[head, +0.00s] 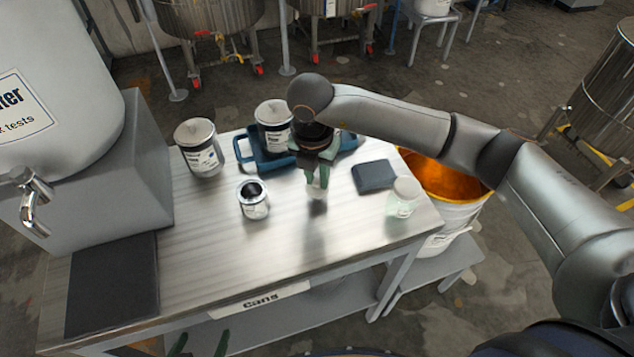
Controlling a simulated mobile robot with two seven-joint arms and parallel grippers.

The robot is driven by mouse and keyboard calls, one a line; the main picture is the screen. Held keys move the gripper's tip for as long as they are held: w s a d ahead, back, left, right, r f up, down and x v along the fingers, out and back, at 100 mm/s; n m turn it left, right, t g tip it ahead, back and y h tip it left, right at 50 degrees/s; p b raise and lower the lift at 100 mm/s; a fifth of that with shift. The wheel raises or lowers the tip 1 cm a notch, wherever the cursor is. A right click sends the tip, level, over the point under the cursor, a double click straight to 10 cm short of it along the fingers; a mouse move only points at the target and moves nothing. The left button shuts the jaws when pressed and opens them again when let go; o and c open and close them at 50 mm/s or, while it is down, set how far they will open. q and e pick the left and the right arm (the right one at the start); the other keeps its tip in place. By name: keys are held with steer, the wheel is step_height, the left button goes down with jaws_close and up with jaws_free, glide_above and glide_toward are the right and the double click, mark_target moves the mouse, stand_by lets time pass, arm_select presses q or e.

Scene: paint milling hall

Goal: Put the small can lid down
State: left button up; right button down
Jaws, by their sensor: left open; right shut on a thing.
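My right gripper (318,182) points down over the middle of the table and is shut. A small pale piece shows at its fingertips, apparently the small can lid (317,194), though the fingers hide most of it. A dark patch lies on the tabletop just below. An open small can (254,204) with a dark inside stands upright to the left of this gripper, apart from it. My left gripper (200,344) is open and empty at the bottom edge of the view, in front of the table and below its top.
The table (205,270) has bare room in front and left of the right gripper. A lidded can (201,158), a blue tray (244,150) bearing another can (272,137), a dark block (374,177), a pale jar (403,198) and a dark mat (112,287) surround it. An orange-lined bucket (462,215) stands right.

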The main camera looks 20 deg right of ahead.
mark_target(317, 183)
step_height(317, 183, down, 3)
steer(key=shift+r, duration=0.15)
steer(key=shift+f, duration=0.2)
steer(key=c, duration=0.8)
jaws_free()
steer(key=shift+r, duration=0.1)
steer(key=shift+o, duration=0.2)
steer(key=shift+r, duration=0.2)
step_height(317, 183, up, 12)
steer(key=s, duration=0.1)
steer(key=shift+s+a+b, duration=0.15)
steer(key=shift+a+b, duration=0.25)
steer(key=shift+a, duration=0.05)
